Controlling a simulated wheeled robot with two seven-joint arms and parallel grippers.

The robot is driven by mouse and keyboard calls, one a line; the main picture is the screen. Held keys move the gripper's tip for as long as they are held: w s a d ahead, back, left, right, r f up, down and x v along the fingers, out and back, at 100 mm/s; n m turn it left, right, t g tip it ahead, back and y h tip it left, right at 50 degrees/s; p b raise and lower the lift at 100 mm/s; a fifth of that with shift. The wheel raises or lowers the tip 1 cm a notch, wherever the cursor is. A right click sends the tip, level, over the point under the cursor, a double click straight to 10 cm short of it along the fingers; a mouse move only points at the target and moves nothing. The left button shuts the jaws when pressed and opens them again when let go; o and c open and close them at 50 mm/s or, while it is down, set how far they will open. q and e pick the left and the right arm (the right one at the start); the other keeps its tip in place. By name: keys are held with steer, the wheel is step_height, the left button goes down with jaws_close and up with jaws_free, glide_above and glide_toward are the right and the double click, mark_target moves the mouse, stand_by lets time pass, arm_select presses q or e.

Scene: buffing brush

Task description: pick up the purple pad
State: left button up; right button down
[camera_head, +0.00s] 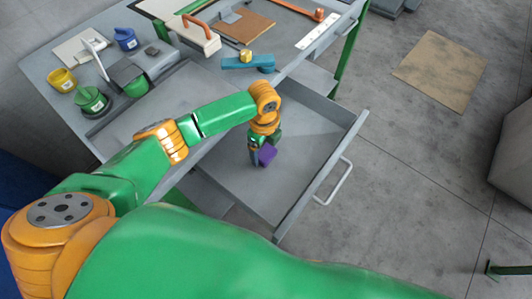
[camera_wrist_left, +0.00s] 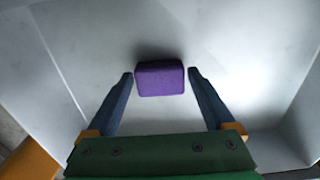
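The purple pad (camera_head: 266,154) is a small block inside the open grey drawer (camera_head: 222,180). My left gripper (camera_head: 258,158) reaches down into the drawer at the pad. In the left wrist view the pad (camera_wrist_left: 160,78) lies between the tips of the two blue fingers of my left gripper (camera_wrist_left: 161,74). The fingers are open, with a small gap visible on each side of the pad. Whether the pad touches the drawer floor cannot be told for certain. My right gripper is not in view.
The drawer has raised walls and a white handle (camera_head: 334,184) at its front. The workbench holds a yellow cup (camera_head: 62,80), blue cup (camera_head: 126,39), green containers (camera_head: 91,99) and a brush with an orange handle (camera_head: 198,36). A brown mat (camera_head: 440,70) lies on the floor.

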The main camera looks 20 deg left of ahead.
mark_target(265, 151)
arm_select(q)
steer(key=shift+s, duration=0.1)
steer(key=c, duration=1)
step_height(265, 151, up, 3)
steer(key=shift+r, duration=0.1)
steer(key=s+d+r+p, duration=0.1)
steer(key=s+r, duration=0.2)
steer(key=s, duration=0.1)
steer(key=s+d+r+p, duration=0.1)
steer(key=s+r, duration=0.2)
steer(key=s, duration=0.2)
steer(key=s+d+r+p, duration=0.1)
steer(key=s+r, duration=0.3)
steer(key=shift+s+p, duration=0.3)
steer(key=shift+p, duration=0.1)
